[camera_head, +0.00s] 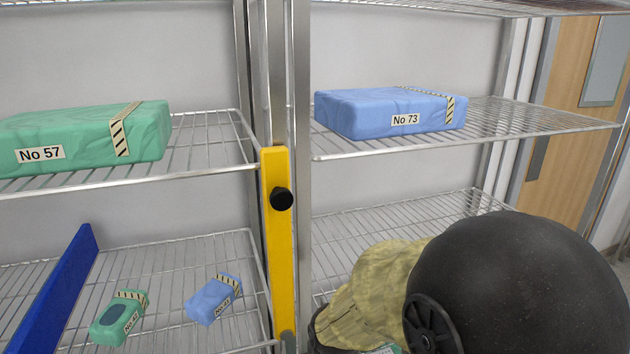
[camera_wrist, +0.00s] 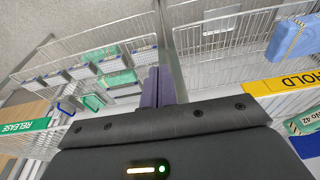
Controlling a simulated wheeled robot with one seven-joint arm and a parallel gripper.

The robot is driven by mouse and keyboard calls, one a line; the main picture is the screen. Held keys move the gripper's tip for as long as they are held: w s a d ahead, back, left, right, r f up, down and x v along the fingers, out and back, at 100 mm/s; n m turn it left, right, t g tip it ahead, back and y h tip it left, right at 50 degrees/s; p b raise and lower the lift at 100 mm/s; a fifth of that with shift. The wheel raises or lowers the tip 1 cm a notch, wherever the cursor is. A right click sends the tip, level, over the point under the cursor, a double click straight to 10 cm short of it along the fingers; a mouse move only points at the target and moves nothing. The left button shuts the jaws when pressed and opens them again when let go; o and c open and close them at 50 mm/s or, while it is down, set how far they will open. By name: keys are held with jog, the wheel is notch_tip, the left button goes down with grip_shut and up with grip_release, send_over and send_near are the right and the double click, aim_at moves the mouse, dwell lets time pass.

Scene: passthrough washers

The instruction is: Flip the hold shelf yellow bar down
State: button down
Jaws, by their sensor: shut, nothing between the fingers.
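The yellow bar (camera_head: 279,250) stands upright in the head view, along the metal post between two shelf bays. A black round knob (camera_head: 282,198) sits on its upper part. Its lower end reaches a grey fitting near the bottom of the picture. My gripper (camera_wrist: 154,72) shows in the wrist view with its fingers together and nothing between them. In the head view my arm covers the lower right and my fingertips are hidden. A yellow HOLD label (camera_wrist: 285,83) shows at the right of the wrist view. I cannot make out the upright bar there.
A green pack No 57 (camera_head: 75,140) and blue pack No 73 (camera_head: 385,112) lie on upper wire shelves. Smaller green (camera_head: 118,318) and blue (camera_head: 213,298) packs lie below, beside a blue upright panel (camera_head: 55,290). A green RELEASE label (camera_wrist: 23,126) is at left in the wrist view.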

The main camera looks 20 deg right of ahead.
jog(key=w+d+r+m+y+p, duration=0.2)
jog(key=r+m+p, duration=0.4)
jog(key=r, duration=0.9)
jog(key=w+d+r+m+g+y+p, duration=0.1)
jog(key=d+r+m+p, duration=0.3)
jog(key=r, duration=1.1)
jog(key=w+d+r+m+y+p, duration=0.3)
jog(key=r+m+p, duration=0.6)
jog(key=r, duration=0.6)
jog(key=d+y+p, duration=0.1)
jog(key=p, duration=0.1)
jog(key=shift+w+r+m+p, duration=0.15)
jog(key=shift+w+m+p, duration=0.15)
jog(key=shift+w, duration=0.05)
jog(key=p+x, duration=0.1)
jog(key=x, duration=0.3)
jog(key=a+r+p+x, duration=0.1)
jog(key=x, duration=0.3)
jog(key=a+p+x, duration=0.1)
jog(key=x, duration=0.3)
jog(key=shift+a, duration=0.35)
jog(key=shift+a, duration=0.1)
